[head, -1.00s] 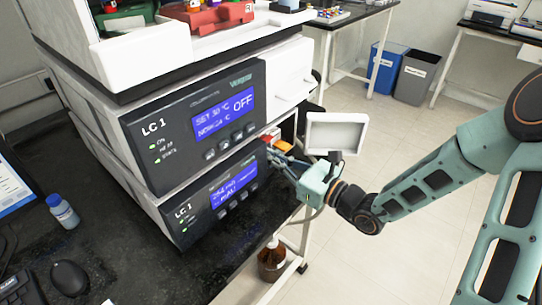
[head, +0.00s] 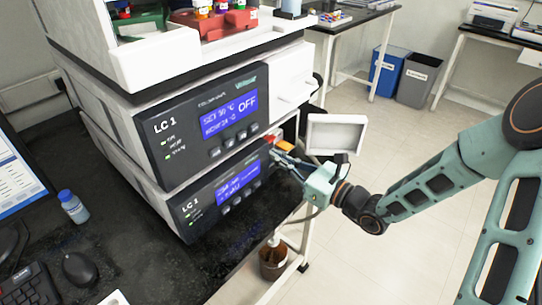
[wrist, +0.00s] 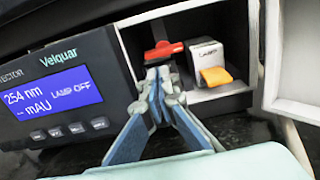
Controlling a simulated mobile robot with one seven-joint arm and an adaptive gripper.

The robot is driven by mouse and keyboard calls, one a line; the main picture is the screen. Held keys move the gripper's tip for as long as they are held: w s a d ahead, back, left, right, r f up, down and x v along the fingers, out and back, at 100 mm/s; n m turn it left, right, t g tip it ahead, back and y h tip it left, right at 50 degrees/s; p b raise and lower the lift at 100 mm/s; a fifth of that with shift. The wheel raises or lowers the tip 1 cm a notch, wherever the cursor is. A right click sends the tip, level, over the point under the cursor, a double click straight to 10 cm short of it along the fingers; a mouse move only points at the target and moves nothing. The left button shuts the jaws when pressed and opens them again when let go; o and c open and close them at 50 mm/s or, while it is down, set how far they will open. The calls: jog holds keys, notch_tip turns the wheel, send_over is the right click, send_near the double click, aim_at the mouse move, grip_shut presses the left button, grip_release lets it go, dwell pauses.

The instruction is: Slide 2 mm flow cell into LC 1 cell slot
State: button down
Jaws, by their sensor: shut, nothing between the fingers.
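The LC 1 lower module (head: 225,190) has an open compartment at its right side, seen from the front in the wrist view (wrist: 205,92). Inside it, a red-handled piece (wrist: 163,50), perhaps the flow cell, sits at the left, beside a white box labelled LAMP (wrist: 206,55) with an orange tab (wrist: 216,77). My gripper (wrist: 160,73) is shut and empty, its fingertips just below the red handle; I cannot tell whether they touch it. In the head view, my gripper (head: 279,160) reaches the compartment from the right, its tips partly hidden. Any "2 mm" marking is not readable.
An open white door (head: 335,133) stands right of the compartment; its inner side edges the wrist view (wrist: 290,60). The upper LC 1 module (head: 190,130) is above. A brown bottle (head: 273,262) stands below.

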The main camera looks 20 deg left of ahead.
jog(key=p+v, duration=0.1)
jog(key=v, duration=0.9)
jog(key=shift+s+d, duration=0.15)
jog(key=shift+d, duration=0.15)
